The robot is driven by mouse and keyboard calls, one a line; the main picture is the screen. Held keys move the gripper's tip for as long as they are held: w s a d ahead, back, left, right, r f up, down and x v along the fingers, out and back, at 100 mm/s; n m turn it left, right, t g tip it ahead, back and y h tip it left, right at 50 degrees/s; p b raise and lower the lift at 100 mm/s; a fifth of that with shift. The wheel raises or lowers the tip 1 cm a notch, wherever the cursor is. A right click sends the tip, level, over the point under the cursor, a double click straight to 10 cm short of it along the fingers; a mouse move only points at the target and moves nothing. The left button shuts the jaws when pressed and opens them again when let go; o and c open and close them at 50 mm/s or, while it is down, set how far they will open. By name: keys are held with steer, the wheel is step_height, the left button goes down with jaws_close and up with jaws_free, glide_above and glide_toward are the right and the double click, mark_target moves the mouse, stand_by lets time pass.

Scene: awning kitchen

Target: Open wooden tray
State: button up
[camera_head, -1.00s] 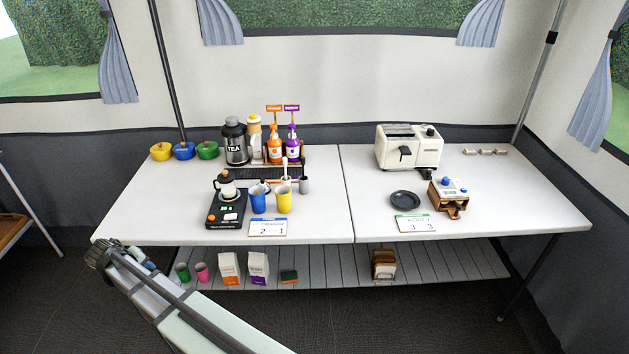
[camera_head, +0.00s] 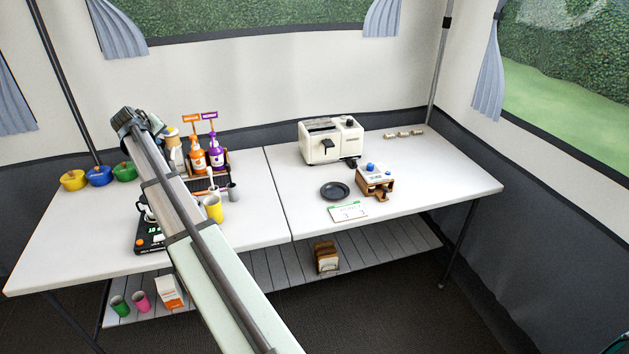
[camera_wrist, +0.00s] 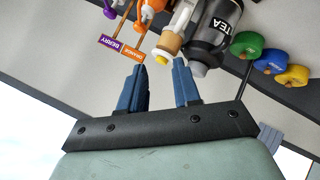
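A small wooden box (camera_head: 373,187) with a white top and blue knobs stands on the right table in the head view. A wooden part shows low at its front; I cannot tell if this is the tray's front or how far out it is. My gripper (camera_wrist: 160,68) shows in the wrist view with two blue fingers apart and nothing between them. It faces the bottles and pots at the back of the left table, away from the wooden box. In the head view my arm crosses over the left table, and its fingers cannot be made out.
A dark plate (camera_head: 335,190) lies left of the box, with a card (camera_head: 348,211) in front. A white toaster (camera_head: 331,140) stands behind. Syrup bottles (camera_head: 216,154), a yellow cup (camera_head: 213,208) and a black scale (camera_head: 149,241) are near my arm. The right table's front right is clear.

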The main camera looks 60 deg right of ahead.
steer(key=s+d+r+g, duration=0.1)
steer(key=s+d, duration=0.4)
steer(key=d, duration=0.3)
steer(key=s+d+r+g, duration=0.1)
steer(key=s+d+r, duration=0.1)
steer(key=s+d, duration=0.45)
steer(key=s+d+f+g+y, duration=0.1)
steer(key=s+d+f, duration=0.2)
steer(key=s+d, duration=0.5)
steer(key=s+d+f+g+y, duration=0.1)
steer(key=s+d+f+y, duration=0.15)
steer(key=s+d, duration=0.55)
steer(key=n+t+y, duration=0.3)
steer(key=y, duration=0.2)
glide_toward(386, 188)
steer(key=x, duration=0.8)
steer(key=shift+w+d+f, duration=0.1)
steer(key=shift+w+f, duration=0.05)
steer(key=shift+f, duration=0.1)
jaws_close()
